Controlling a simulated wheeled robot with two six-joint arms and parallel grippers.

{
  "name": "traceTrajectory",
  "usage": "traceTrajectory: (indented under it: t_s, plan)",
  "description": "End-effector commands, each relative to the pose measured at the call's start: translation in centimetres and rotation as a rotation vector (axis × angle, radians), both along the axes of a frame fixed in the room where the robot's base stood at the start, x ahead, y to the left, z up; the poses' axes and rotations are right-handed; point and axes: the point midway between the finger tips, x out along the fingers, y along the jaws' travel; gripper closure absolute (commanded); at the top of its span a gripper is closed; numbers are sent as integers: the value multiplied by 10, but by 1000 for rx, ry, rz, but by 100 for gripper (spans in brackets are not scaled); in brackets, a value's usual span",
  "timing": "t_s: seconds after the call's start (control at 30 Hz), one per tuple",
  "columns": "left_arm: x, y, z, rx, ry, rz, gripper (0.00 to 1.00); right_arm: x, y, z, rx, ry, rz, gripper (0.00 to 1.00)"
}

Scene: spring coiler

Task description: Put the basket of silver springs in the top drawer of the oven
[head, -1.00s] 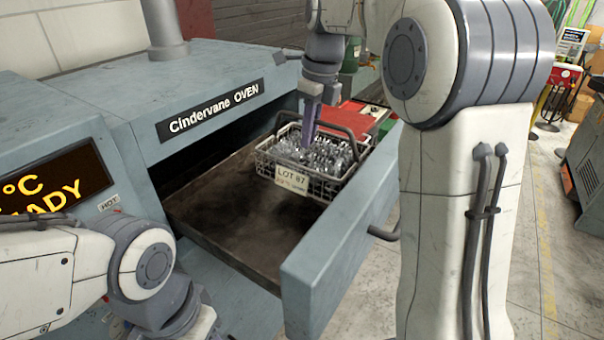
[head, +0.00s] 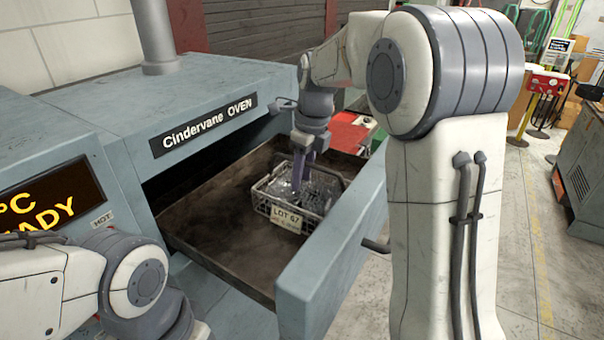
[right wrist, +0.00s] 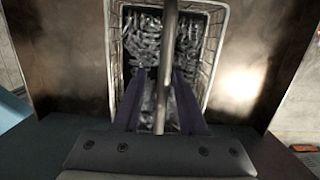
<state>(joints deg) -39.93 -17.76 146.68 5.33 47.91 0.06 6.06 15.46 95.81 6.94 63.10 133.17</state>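The wire basket (head: 285,207) of silver springs (head: 318,190) sits inside the pulled-out top drawer (head: 215,232) of the oven (head: 225,85), towards its far end. A tag reading LOT 67 hangs on its side. My right gripper (head: 300,193) is down over the basket. In the right wrist view, its two fingers (right wrist: 160,85) stand apart on either side of the basket's bar handle (right wrist: 169,45), with springs showing in the gap beside the bar. The gripper looks open. My left arm is at lower left; its gripper is out of view.
The drawer's front panel (head: 335,250) rises between the basket and my right arm. The near part of the drawer floor is bare. A red-topped item (head: 348,133) stands behind the drawer. The oven's display (head: 45,200) is at left.

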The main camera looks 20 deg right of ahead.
Motion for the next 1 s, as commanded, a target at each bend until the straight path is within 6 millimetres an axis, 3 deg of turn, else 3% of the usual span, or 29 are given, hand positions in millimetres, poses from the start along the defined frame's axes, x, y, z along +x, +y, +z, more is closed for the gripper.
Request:
traceTrajectory:
  t_s: [0.27,0.43,0.8,1.0]
  plan:
    - [0,0,0,0,0,0,50,0,0,0,0,0,0,57]
    - [0,0,-1,0,0,0,50,0,-1,12,0,-3,0,57]
    - [0,0,-2,0,0,0,50,-8,-9,87,0,-4,-1,57]
    - [0,0,-1,0,0,0,50,-12,-11,113,0,-1,-1,57]
